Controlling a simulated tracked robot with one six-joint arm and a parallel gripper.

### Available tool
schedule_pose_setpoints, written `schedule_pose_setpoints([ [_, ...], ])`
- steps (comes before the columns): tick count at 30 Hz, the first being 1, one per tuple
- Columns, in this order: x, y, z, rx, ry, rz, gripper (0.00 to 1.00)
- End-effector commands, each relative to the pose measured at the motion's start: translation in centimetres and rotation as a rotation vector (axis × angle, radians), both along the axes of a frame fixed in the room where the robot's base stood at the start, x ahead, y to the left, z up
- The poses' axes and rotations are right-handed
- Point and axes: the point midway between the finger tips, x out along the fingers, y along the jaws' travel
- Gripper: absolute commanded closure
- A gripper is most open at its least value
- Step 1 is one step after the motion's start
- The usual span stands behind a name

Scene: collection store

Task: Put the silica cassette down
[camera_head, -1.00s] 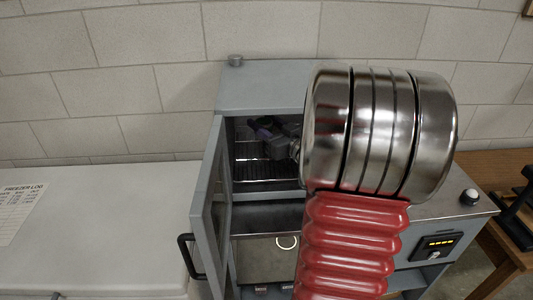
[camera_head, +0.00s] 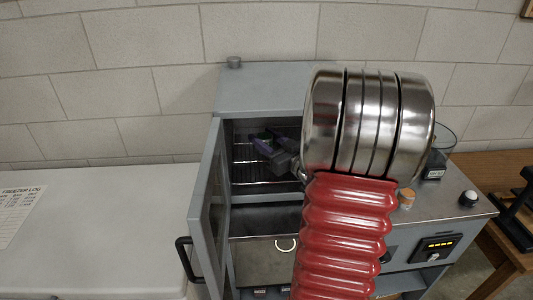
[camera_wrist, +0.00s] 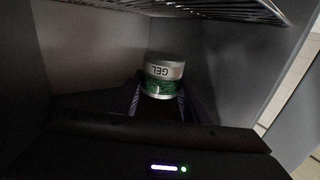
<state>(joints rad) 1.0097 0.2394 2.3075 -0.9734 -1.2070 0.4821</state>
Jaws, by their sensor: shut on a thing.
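The silica cassette (camera_wrist: 164,72) is a small round canister with a pale top part marked "GEL" and a green band below. In the wrist view it sits between the fingertips of my gripper (camera_wrist: 160,98), which is shut on it. In the head view my gripper (camera_head: 268,143) reaches through the open door into the grey cabinet (camera_head: 262,88). The cassette is hard to make out there. Whether its underside touches anything is hidden by my gripper.
A wire rack (camera_wrist: 215,8) crosses above the cassette in the wrist view, with cabinet walls around. The cabinet door (camera_head: 204,215) stands open at left. A white freezer (camera_head: 95,235) is at left.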

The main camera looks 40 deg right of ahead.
Motion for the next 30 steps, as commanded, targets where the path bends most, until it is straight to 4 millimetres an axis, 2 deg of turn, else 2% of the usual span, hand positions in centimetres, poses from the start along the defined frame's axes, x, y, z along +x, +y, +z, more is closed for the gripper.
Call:
schedule_pose_setpoints([
  [1,0.0,0.0,-0.8,0.004,0.001,-0.001,0.86],
  [4,0.0,0.0,-1.3,0.001,0.000,-0.001,0.86],
  [16,0.0,-0.1,-1.7,0.001,0.000,-0.002,0.86],
  [25,-0.1,-0.1,-4.8,0.003,0.002,-0.002,0.86],
  [30,-0.1,-0.1,-5.6,0.001,-0.001,-0.003,0.86],
])
